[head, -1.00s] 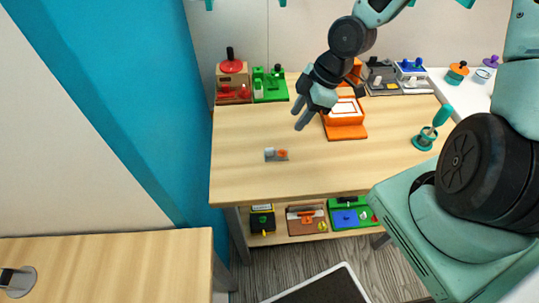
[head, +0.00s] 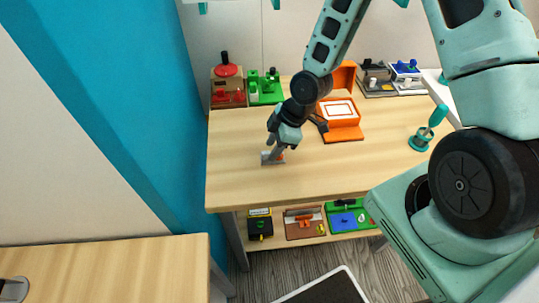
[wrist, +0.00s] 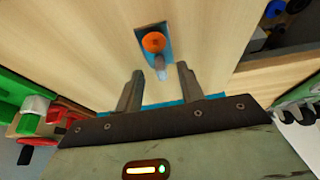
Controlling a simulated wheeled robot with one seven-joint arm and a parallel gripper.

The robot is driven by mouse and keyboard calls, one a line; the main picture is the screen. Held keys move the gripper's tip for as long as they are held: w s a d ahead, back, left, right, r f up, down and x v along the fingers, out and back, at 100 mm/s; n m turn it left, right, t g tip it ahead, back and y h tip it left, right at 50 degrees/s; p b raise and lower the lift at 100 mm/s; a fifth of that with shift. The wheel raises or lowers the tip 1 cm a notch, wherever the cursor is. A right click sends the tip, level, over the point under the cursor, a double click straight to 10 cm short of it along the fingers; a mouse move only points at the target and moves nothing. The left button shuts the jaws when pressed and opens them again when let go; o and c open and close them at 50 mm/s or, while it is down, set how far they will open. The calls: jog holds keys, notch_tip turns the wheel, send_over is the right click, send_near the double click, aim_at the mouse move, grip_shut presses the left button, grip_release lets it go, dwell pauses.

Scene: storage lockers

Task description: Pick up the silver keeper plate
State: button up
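The silver keeper plate (head: 267,160) lies flat on the wooden table, left of centre in the head view. It is a small grey plate with an orange round part, partly hidden behind my gripper (head: 277,152). In the wrist view the plate (wrist: 166,48) looks bluish, with an orange disc and a short silver post at its near end. My gripper (wrist: 160,69) is open and empty. Its two fingers point toward the plate, either side of the post's line. I cannot tell whether the fingertips touch the plate or table.
An orange open box (head: 343,133) stands right of my gripper. Red (head: 228,98) and green (head: 266,92) latch units stand at the table's back left, grey ones at the back right. A teal stand (head: 421,138) is on the right. The table's front left is clear.

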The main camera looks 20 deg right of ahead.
jog(key=shift+x, duration=0.85)
jog(key=shift+c, duration=0.4)
grip_shut()
jog(key=shift+r, duration=0.1)
notch_tip(320, 180, up, 10)
